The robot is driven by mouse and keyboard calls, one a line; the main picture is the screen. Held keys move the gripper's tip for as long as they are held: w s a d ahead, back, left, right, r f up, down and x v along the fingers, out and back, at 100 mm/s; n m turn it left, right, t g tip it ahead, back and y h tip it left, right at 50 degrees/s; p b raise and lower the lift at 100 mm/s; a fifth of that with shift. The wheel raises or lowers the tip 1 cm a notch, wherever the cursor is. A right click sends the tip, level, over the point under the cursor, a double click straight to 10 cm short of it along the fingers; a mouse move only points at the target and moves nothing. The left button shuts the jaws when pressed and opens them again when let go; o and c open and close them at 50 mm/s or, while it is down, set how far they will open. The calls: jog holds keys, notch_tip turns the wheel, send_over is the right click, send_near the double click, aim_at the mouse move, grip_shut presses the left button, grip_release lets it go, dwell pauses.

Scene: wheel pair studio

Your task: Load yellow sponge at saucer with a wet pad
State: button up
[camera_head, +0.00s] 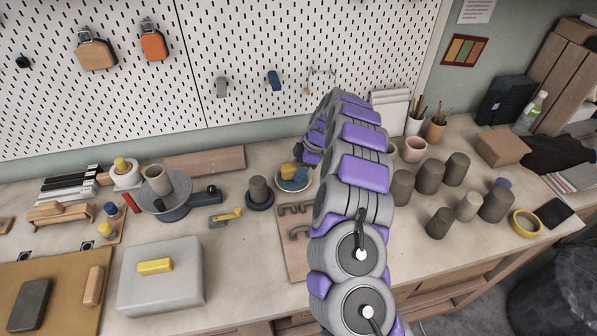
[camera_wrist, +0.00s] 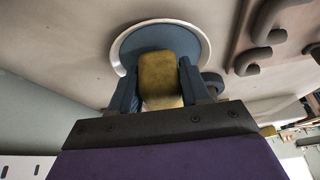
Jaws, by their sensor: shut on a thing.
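The yellow sponge (camera_wrist: 162,75) is between the two blue fingers of my gripper (camera_wrist: 160,84) in the wrist view. My gripper is shut on it. Beyond it is the white-rimmed saucer (camera_wrist: 118,52) with a round blue pad (camera_wrist: 138,40) inside. The sponge overlaps the pad in the picture; I cannot tell whether they touch. In the head view, the sponge (camera_head: 288,170) shows at the saucer (camera_head: 282,187), left of my arm. My arm partly hides the gripper there.
A board with dark hooks (camera_head: 298,232) lies in front. A yellow block (camera_head: 155,266) rests on a grey slab (camera_head: 160,295). Several dark cups (camera_head: 430,176) stand right of my arm.

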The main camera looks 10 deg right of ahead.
aim_at(294, 165)
jog(key=shift+r, duration=2.95)
jog(key=shift+f, duration=0.1)
